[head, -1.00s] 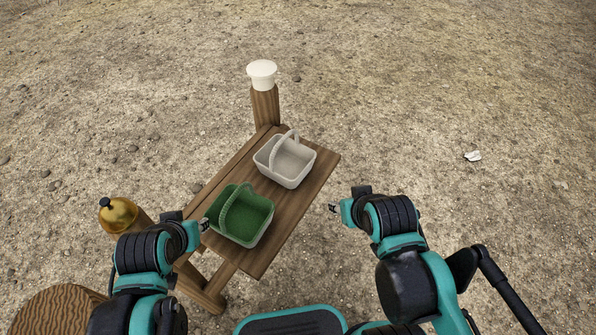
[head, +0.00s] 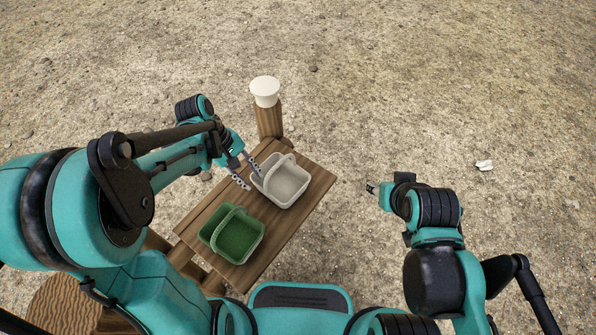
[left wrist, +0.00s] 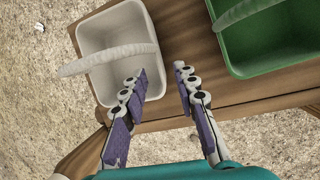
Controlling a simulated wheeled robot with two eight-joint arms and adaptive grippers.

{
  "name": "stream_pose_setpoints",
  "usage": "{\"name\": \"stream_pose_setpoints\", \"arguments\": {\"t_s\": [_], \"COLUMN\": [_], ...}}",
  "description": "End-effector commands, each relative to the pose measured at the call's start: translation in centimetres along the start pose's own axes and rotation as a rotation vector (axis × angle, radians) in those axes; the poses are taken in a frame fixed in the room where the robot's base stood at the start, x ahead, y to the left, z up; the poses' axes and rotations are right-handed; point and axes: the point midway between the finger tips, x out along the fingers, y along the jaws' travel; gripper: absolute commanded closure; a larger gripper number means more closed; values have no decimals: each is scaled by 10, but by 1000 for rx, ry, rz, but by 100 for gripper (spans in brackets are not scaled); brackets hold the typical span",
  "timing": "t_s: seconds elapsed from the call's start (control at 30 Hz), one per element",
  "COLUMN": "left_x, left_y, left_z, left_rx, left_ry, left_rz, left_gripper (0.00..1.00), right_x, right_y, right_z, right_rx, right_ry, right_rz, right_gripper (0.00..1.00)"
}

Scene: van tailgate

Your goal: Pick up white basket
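The white basket (head: 287,190) stands upright on the wooden table, its handle arching over it. The left wrist view also shows the white basket (left wrist: 100,35), with the handle crossing it. My left gripper (head: 247,172) is open and empty, at the basket's left side near the handle. In the left wrist view its two fingers (left wrist: 160,82) are spread, one overlapping the basket's near corner and the other over bare wood. I cannot tell whether it touches the basket. My right gripper (head: 371,188) is right of the table, holding nothing visible; its finger opening is too small to judge.
A green basket (head: 232,238) stands on the same table (head: 290,228), nearer to me, beside the white one. A wooden post with a white top (head: 265,92) stands at the table's far end. The ground right of the table is open.

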Motion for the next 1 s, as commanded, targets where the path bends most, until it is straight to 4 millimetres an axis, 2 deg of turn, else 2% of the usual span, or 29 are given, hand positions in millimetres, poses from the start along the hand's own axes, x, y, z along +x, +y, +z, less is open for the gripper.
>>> {"name": "stream_pose_setpoints", "arguments": {"t_s": [0.17,0.53,0.77,1.0], "left_x": [6,45,80,82], "left_y": [1,-1,-3,-3], "left_z": [-4,0,2,4], "left_rx": [-58,-62,-61,-63], "left_ry": [-56,-61,-60,-60], "left_rz": [-14,-15,-15,-14], "left_gripper": [71,71,71,71], "right_x": [-5,9,22,22], "right_y": [0,0,0,0], "right_z": [-4,6,16,15], "right_rx": [0,0,0,0], "right_ry": [0,0,0,0], "right_rz": [0,0,0,0], "right_gripper": [59,59,59,59]}}
